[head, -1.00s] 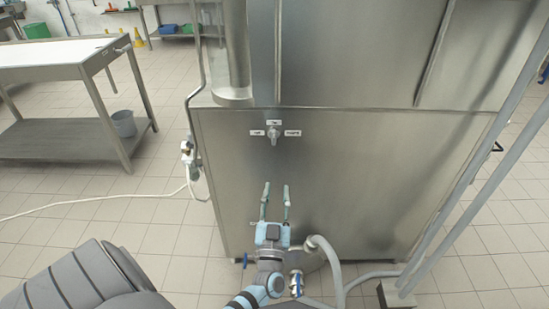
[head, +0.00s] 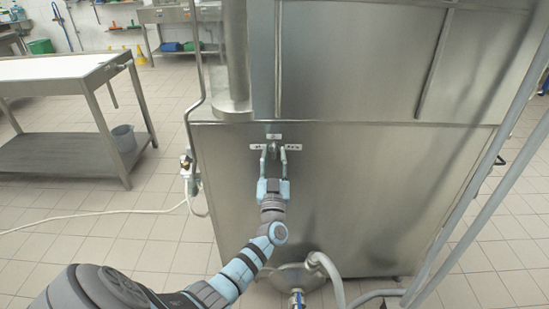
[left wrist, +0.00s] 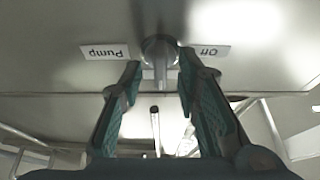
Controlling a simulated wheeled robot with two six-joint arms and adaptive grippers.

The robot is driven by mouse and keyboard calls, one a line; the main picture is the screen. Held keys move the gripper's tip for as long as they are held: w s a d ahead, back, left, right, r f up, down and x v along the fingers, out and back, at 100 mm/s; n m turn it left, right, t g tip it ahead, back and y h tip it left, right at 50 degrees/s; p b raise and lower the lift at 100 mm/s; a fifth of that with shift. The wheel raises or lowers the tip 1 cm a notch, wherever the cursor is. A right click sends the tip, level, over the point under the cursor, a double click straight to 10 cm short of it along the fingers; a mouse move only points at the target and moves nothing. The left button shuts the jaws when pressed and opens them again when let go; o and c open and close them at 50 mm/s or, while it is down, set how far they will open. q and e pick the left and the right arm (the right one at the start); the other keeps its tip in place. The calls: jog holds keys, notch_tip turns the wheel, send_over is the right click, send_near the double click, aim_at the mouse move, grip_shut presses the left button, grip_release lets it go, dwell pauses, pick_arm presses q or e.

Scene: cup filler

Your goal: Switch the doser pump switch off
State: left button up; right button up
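The doser pump switch (head: 273,137) is a small metal knob on the steel front panel of the machine (head: 340,190). It also shows in the left wrist view (left wrist: 160,48), between an upside-down "Pump" label (left wrist: 105,52) and an upside-down "Off" label (left wrist: 210,51). The head view partly hides the switch behind the gripper. My right gripper is not in view.
A vertical steel column (head: 235,60) and a thin pipe (head: 194,100) stand left of the switch. A hose (head: 325,275) curves low in front of the panel. Grey pipes (head: 500,190) slope along the right. A steel table (head: 75,75) stands on the left.

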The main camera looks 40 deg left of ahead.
pick_arm(q)
grip_shut()
jog(key=shift+n, duration=0.4)
jog(key=n+g+y, duration=0.1)
jog(key=n, duration=0.1)
jog(key=n+g+y+p, duration=0.1)
jog(key=n, duration=0.2)
jog(key=shift+d, duration=0.1)
jog(key=n+g, duration=0.1)
jog(key=n, duration=0.2)
jog(key=n+g+y+p, duration=0.1)
jog(key=n+g, duration=0.1)
jog(key=n, duration=0.1)
jog(key=shift+w+r+y, duration=0.1)
jog(key=shift+y, duration=0.2)
jog(key=n+g+p, duration=0.2)
jog(key=n, duration=0.3)
jog(key=shift+d+r+n, duration=0.1)
jog(key=shift+n, duration=0.2)
jog(key=shift+n+g+h+p, duration=0.4)
jog(key=shift+n+p, duration=0.25)
jog(key=shift+n, duration=0.65)
jog(key=shift+n+g+h+p, duration=0.3)
jog(key=shift+n+g+p, duration=0.3)
jog(key=shift+n, duration=0.7)
grip_release()
